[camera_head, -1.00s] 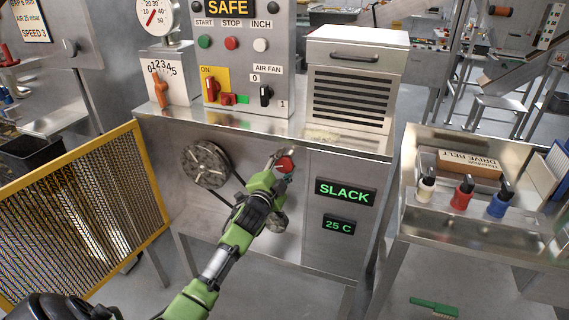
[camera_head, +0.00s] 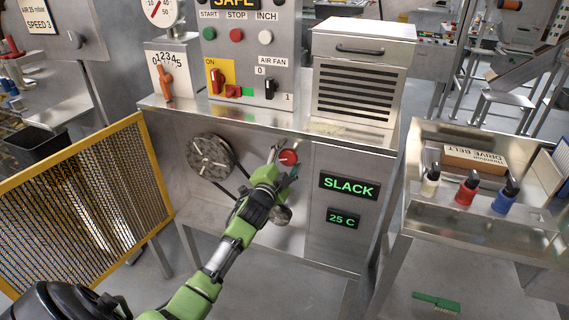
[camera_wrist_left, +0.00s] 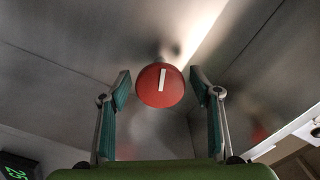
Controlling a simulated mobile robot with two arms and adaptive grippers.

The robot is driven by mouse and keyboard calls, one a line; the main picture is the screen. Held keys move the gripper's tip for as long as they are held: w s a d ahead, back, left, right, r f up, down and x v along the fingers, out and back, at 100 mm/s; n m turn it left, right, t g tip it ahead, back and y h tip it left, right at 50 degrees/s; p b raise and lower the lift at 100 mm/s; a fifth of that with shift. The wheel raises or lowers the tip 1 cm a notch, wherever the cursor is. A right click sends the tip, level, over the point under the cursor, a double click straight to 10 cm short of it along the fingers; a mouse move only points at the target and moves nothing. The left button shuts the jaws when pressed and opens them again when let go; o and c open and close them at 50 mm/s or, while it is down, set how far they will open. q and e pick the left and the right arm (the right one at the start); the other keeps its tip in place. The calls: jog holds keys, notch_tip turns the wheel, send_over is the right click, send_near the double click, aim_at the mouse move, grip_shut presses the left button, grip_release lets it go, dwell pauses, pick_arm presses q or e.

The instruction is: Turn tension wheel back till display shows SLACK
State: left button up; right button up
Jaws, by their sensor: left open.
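The red tension wheel (camera_head: 288,157) is on the front of the metal machine, left of the green display (camera_head: 349,187), which reads SLACK. My left gripper (camera_head: 281,162) is at the wheel in the head view, its arm coming up from the lower left. In the left wrist view the wheel (camera_wrist_left: 160,86) is a round red knob with a white mark pointing nearly straight up. The open left fingers (camera_wrist_left: 160,100) stand on either side of it, with a gap at each side. My right gripper is not in view.
A belt pulley (camera_head: 211,158) is left of the wheel. A second display (camera_head: 343,218) reads 25 C. A yellow-framed mesh guard (camera_head: 85,205) stands at left. A side bench (camera_head: 475,215) at right holds bottles and a drive belt box (camera_head: 474,160). A green brush (camera_head: 436,302) lies on the floor.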

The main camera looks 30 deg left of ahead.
pick_arm(q)
jog(key=v, duration=1.1)
jog(key=shift+s, duration=0.4)
jog(key=shift+f, duration=0.1)
jog(key=s+d+f+n+g+h, duration=0.1)
jog(key=s+d+f+g, duration=0.2)
jog(key=f, duration=1)
jog(key=s+d+f+n+g+h, duration=0.15)
jog(key=s+f, duration=0.35)
jog(key=f, duration=0.8)
jog(key=s+d+f+n+g, duration=0.1)
jog(key=s+d+f+g, duration=0.3)
jog(key=f, duration=0.9)
jog(key=s+d+f+n+g+h, duration=0.1)
jog(key=s+d+f+g, duration=0.25)
jog(key=s+f, duration=1.05)
jog(key=s+d+f+g, duration=0.1)
jog(key=s+f, duration=0.1)
jog(key=s, duration=0.6)
jog(key=s+d+f+n+g, duration=0.1)
jog(key=s+d+f+g, duration=0.1)
jog(key=s, duration=0.6)
jog(key=s+d+f+n+g, duration=0.1)
jog(key=s+f, duration=0.3)
jog(key=s, duration=0.4)
jog(key=shift+d+h, duration=0.4)
jog(key=shift+h, duration=0.05)
